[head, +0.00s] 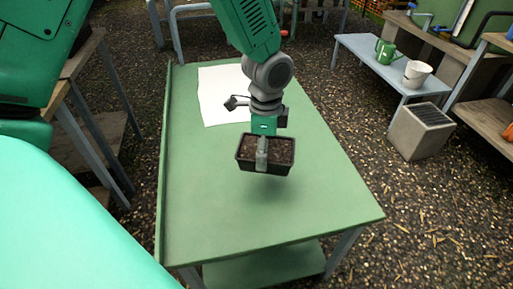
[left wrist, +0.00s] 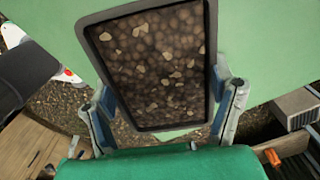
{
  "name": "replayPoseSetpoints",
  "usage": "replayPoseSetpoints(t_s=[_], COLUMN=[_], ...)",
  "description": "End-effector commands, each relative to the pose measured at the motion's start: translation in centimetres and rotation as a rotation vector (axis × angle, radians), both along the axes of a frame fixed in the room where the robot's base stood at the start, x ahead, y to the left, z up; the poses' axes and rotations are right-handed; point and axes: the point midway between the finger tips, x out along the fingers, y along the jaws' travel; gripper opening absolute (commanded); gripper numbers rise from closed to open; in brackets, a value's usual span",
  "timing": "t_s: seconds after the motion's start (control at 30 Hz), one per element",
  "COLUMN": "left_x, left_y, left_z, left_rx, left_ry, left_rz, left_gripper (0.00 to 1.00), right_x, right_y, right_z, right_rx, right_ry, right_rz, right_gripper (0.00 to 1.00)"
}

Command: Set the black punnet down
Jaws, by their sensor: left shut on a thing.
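The black punnet (head: 247,164), filled with brown soil, is held above the green table (head: 300,215), and a soft shadow lies on the tabletop below it. My left gripper (head: 262,155) is shut on the punnet, with one finger showing against its near side. In the left wrist view the punnet (left wrist: 150,65) sits between the two fingers, its pebbly soil facing the camera. Its underside is hidden, so the exact gap to the table cannot be told.
A white sheet (head: 215,105) lies on the table's far part, behind the gripper. The table's front and right areas are bare. At right, a grey-blue bench (head: 362,52) bears a green watering can (head: 387,52) and a white pot (head: 416,75). A concrete-coloured box (head: 420,130) stands on the ground.

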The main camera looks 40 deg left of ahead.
Motion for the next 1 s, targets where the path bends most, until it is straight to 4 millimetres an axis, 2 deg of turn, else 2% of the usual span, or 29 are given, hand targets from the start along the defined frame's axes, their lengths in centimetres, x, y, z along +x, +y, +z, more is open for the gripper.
replayPoseSetpoints(t_s=[0.03, 0.1, 0.37, 0.53, 0.87, 0.9, 0.97, 1.0], left_x=[0.0, 0.0, -0.1, -0.1, 0.0, 0.0, 0.0, 0.0], left_y=[0.0, 0.0, 0.0, 0.0, 0.0, 0.0, 0.0, 0.0], left_z=[-1.4, -2.6, -4.7, -7.2, -7.6, -7.7, -7.6, -7.6], left_rx=[0.001, 0.001, 0.000, 0.000, 0.000, 0.000, 0.000, 0.000], left_ry=[0.003, 0.003, 0.000, 0.002, -0.001, 0.000, 0.000, 0.000], left_rz=[0.000, 0.000, 0.001, 0.002, 0.002, 0.002, 0.002, 0.002], left_gripper=[0.40, 0.40, 0.40, 0.40, 0.40, 0.81, 0.98, 0.98], right_x=[0.0, 0.0, 0.0, 0.0, 0.0, 0.0, 0.0, 0.0], right_y=[0.0, 0.0, 0.0, 0.0, 0.0, 0.0, 0.0, 0.0], right_z=[-0.6, -0.9, -1.4, -2.2, -2.1, -2.1, -2.1, -2.1], right_rx=[0.000, 0.000, 0.000, 0.000, 0.000, 0.000, 0.000, 0.000], right_ry=[0.000, 0.000, 0.000, 0.000, 0.000, 0.000, 0.000, 0.000], right_rz=[0.000, 0.000, 0.000, 0.000, 0.000, 0.000, 0.000, 0.000], right_gripper=[1.00, 1.00, 1.00, 1.00, 1.00, 1.00, 1.00, 1.00])
